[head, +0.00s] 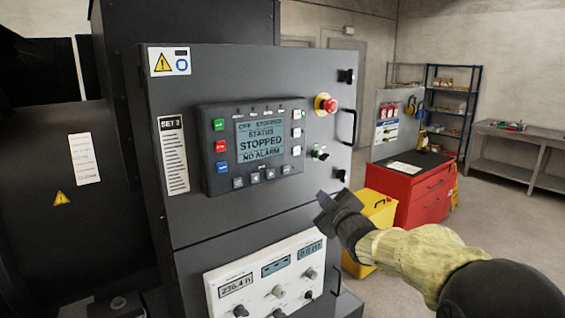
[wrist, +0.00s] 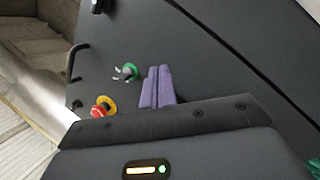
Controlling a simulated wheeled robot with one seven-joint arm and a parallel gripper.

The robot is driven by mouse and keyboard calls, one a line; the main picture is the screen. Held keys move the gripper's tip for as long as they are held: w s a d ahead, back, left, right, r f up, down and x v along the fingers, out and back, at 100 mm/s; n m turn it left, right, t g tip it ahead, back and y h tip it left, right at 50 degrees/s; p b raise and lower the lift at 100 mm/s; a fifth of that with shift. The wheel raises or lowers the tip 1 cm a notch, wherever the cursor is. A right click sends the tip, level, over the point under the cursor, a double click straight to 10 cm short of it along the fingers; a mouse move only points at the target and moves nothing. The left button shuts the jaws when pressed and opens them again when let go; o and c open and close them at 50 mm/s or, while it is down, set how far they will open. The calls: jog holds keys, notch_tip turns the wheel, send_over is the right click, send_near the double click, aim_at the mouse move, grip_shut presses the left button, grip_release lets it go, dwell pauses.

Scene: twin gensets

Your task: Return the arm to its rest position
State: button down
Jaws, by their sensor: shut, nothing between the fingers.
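My gripper (head: 324,199) is in front of the lower right part of the dark control cabinet (head: 222,222) in the head view. In the wrist view its two purple fingers (wrist: 157,88) lie side by side, shut and empty. A green-ringed selector switch (head: 319,153) sits on the cabinet door above the gripper; it also shows in the wrist view (wrist: 128,72), beside the fingers. A red emergency stop button (head: 325,104) on a yellow base is higher on the door. My arm, in a tan sleeve, reaches in from the lower right.
The controller display (head: 261,141) reads STOPPED and NO ALARM. A white meter panel (head: 266,277) with knobs is below. A door handle (head: 348,127) juts from the cabinet edge. A yellow bin (head: 377,212) and red tool cabinet (head: 425,190) stand behind my arm. Floor at right is clear.

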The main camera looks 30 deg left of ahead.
jog(key=shift+b+v, duration=0.35)
jog(key=shift+v, duration=0.45)
jog(key=s+d+f+m+g+h, duration=0.1)
jog(key=d+f+m+h, duration=0.5)
jog(key=d, duration=0.7)
jog(key=s+d+f+m+g+h, duration=0.1)
jog(key=d+f+m+h, duration=0.25)
jog(key=d+f, duration=0.65)
jog(key=s+d+f+m+g+h, duration=0.2)
jog(key=s+d+f+m+g, duration=0.1)
jog(key=s+d, duration=0.6)
jog(key=s+d+f+m+g+h, duration=0.1)
jog(key=s+d+f+m+g, duration=0.3)
jog(key=s+d, duration=0.6)
jog(key=s+f+m, duration=0.2)
jog(key=s, duration=0.2)
jog(key=shift+s+d+f+g+h, duration=0.2)
jog(key=shift+s+d+g+h, duration=0.1)
jog(key=shift+s+h, duration=0.05)
jog(key=c, duration=2.1)
grip_release()
